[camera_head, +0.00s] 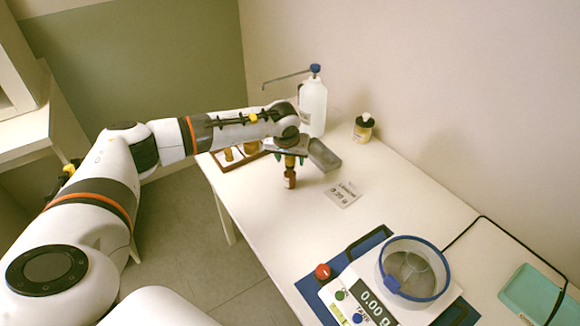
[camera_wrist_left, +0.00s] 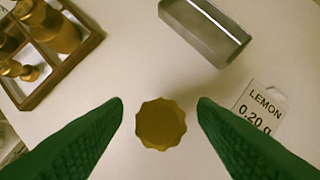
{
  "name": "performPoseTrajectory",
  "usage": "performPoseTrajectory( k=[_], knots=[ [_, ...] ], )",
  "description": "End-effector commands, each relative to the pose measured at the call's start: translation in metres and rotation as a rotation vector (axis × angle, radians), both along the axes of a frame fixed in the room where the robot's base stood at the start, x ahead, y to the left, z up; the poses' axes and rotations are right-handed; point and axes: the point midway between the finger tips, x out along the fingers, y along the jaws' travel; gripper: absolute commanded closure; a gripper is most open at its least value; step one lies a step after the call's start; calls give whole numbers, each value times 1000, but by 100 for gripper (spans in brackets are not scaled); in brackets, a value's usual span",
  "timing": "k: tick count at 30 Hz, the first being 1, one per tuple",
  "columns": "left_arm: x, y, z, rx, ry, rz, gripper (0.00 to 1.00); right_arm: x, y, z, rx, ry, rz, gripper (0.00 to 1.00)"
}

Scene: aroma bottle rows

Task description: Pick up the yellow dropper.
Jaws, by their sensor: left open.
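A round, scalloped yellow top, which I take to be the yellow dropper (camera_wrist_left: 161,124), shows end-on in the left wrist view. It lies between the green fingers of my left gripper (camera_wrist_left: 160,103), with a gap on each side. In the head view my left gripper (camera_head: 289,160) points down over a small brown bottle (camera_head: 290,179) standing on the table. The fingers are apart and hold nothing. The dropper top is hard to make out there, and its lower part is hidden in the wrist view.
A wooden rack (camera_wrist_left: 72,62) with several small bottles stands close to the gripper. A grey metal tray (camera_head: 325,155) and a LEMON 0.20 g card (camera_head: 343,194) are nearby. A white wash bottle (camera_head: 313,105) stands behind. A scale (camera_head: 340,296) with a blue-rimmed cover stands in front.

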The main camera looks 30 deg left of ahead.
Motion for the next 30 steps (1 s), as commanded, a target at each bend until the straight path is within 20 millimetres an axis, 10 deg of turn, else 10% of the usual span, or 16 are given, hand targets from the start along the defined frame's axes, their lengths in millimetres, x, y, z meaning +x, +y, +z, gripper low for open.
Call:
performPoseTrajectory(
  k=[9, 15, 30],
  knots=[
    [2, 1, -7, 0, 0, 0, 47, 0, -1, 1, -1, 0, 0, 64],
    [2, 1, -6, 0, 0, 0, 78, 0, 0, 1, -1, 0, 0, 64],
    [3, 1, 13, -2, -5, 0, 78, 0, 0, -3, 0, 0, 0, 64]
  ],
)
